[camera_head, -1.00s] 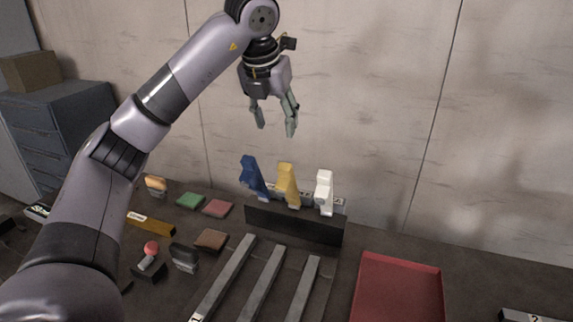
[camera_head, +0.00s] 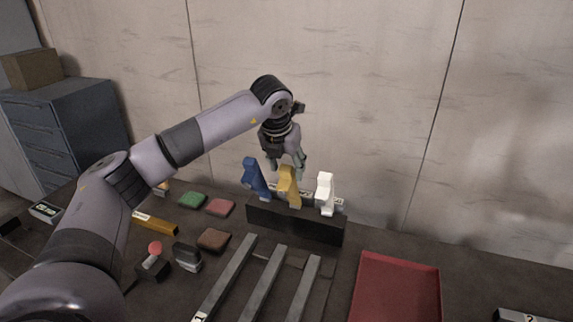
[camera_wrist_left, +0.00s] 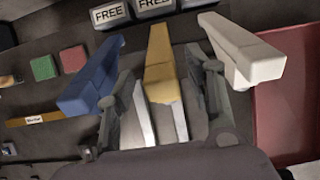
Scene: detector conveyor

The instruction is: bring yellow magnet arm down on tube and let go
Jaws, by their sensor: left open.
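The yellow magnet arm (camera_head: 288,186) stands upright in the dark holder (camera_head: 295,219), between the blue arm (camera_head: 254,177) and the white arm (camera_head: 325,192). My left gripper (camera_head: 288,168) is open just above and behind the yellow arm. In the left wrist view, the yellow arm (camera_wrist_left: 161,66) lies between my two open fingers (camera_wrist_left: 160,95), with no clear contact. The blue arm (camera_wrist_left: 94,78) and white arm (camera_wrist_left: 240,52) flank the fingers. Three grey tubes (camera_head: 263,285) lie in front of the holder; two show between the fingers. My right gripper is not in view.
A red tray (camera_head: 398,290) lies to the right of the tubes. Green (camera_head: 192,200) and red (camera_head: 220,207) pads and other small items lie to the left. Signs reading FREE (camera_wrist_left: 109,14) are behind the arms. The wall is close behind.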

